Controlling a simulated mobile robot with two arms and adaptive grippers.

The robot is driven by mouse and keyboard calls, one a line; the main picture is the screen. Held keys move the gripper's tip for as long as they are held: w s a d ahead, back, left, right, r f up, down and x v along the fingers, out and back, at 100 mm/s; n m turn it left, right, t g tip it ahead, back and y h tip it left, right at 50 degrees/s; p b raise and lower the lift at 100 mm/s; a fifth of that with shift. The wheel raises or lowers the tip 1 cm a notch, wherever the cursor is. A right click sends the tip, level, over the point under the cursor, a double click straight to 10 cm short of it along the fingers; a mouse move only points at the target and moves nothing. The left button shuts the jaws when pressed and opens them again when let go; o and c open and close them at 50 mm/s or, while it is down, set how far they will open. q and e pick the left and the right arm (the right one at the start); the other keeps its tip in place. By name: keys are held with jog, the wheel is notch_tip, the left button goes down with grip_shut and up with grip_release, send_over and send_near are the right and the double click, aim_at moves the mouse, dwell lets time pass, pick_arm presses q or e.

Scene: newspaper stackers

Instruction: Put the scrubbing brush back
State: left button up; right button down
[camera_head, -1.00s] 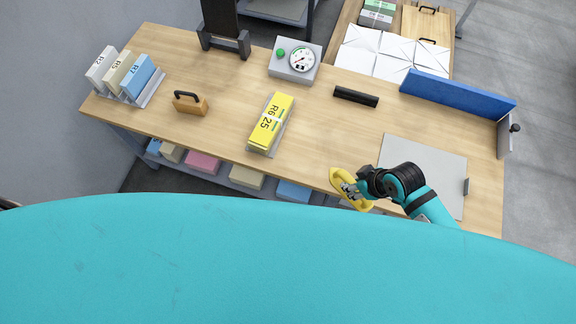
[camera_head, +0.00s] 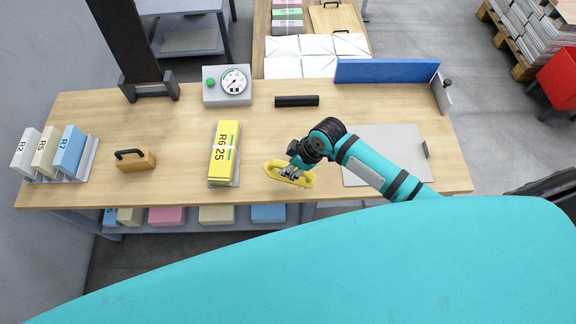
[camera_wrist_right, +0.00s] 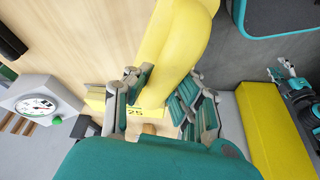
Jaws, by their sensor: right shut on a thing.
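My right gripper (camera_head: 292,170) is shut on a yellow piece, which I take for the scrubbing brush (camera_head: 304,180). It holds the brush near the table's front edge, right of the yellow R6 25 block. In the right wrist view the brush (camera_wrist_right: 178,40) rises between the teal fingers (camera_wrist_right: 160,98), which cover its lower part. Whether it touches the table cannot be told. What looks like my left gripper (camera_wrist_right: 288,78) shows small at the right edge of the right wrist view; its jaws are unclear.
The table (camera_head: 270,130) bears a yellow R6 25 block (camera_head: 225,150), a wooden block with a black handle (camera_head: 136,161), labelled blocks in a rack (camera_head: 92,160), a gauge box (camera_head: 227,86), a black bar (camera_head: 297,101), a grey plate (camera_head: 385,145) and a blue barrier (camera_head: 388,71).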

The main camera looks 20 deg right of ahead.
jog(key=shift+w, duration=0.75)
jog(key=shift+w+f, duration=0.15)
jog(key=shift+f, duration=1.7)
jog(key=c, duration=1.2)
grip_release()
jog(key=shift+f, duration=0.1)
jog(key=v, duration=1.2)
jog(key=shift+p, duration=0.4)
